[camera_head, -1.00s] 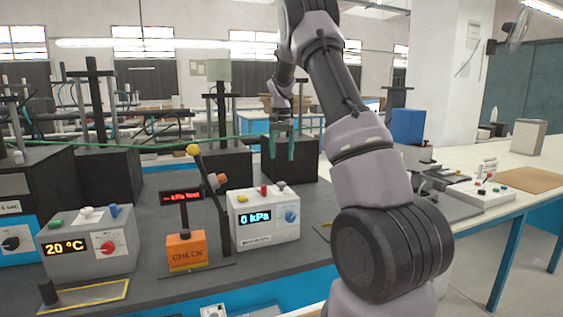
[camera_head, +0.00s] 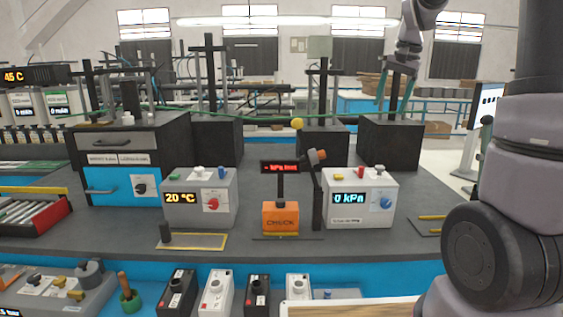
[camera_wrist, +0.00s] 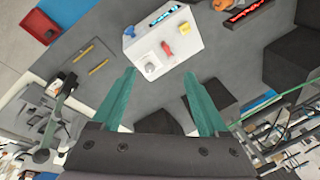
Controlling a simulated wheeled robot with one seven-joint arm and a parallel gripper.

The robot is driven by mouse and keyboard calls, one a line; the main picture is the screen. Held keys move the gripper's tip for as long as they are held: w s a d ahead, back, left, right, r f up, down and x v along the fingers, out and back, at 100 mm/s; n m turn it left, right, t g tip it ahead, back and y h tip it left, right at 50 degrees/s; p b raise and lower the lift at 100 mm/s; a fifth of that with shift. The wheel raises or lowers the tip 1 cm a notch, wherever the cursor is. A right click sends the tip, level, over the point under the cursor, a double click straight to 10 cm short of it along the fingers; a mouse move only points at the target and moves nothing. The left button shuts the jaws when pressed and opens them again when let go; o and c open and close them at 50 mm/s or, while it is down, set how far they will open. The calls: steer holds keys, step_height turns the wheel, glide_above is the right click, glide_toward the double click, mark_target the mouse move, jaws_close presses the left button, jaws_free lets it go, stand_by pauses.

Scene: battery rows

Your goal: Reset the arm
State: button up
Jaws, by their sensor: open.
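My gripper (camera_head: 396,92) is at the upper right of the head view, raised above the bench, with its teal fingers pointing down in front of a black block (camera_head: 391,143). In the wrist view the two teal fingers (camera_wrist: 160,100) are spread wide apart with nothing between them. The gripper is open and empty. Beyond the fingertips the wrist view shows the white 0 kPa box (camera_wrist: 165,42), which also stands on the bench in the head view (camera_head: 349,213). The fingers are apart from it.
A grey 20 °C box (camera_head: 186,212) and an orange CHECK block (camera_head: 280,218) with a lever stand on the dark bench (camera_head: 130,240). A blue-fronted unit (camera_head: 106,189) is at left. Several black and white boxes (camera_head: 216,290) line the lower shelf. Dark blocks with posts stand behind.

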steer(key=s+a+r+n+t, duration=0.1)
steer(key=s+a+t, duration=0.1)
steer(key=s, duration=1)
steer(key=s+a+r+n+t, duration=0.1)
steer(key=s+a, duration=0.3)
steer(key=s, duration=0.8)
steer(key=shift+s+a+n+t+y, duration=0.3)
steer(key=shift+n+t, duration=0.3)
steer(key=shift+t, duration=0.2)
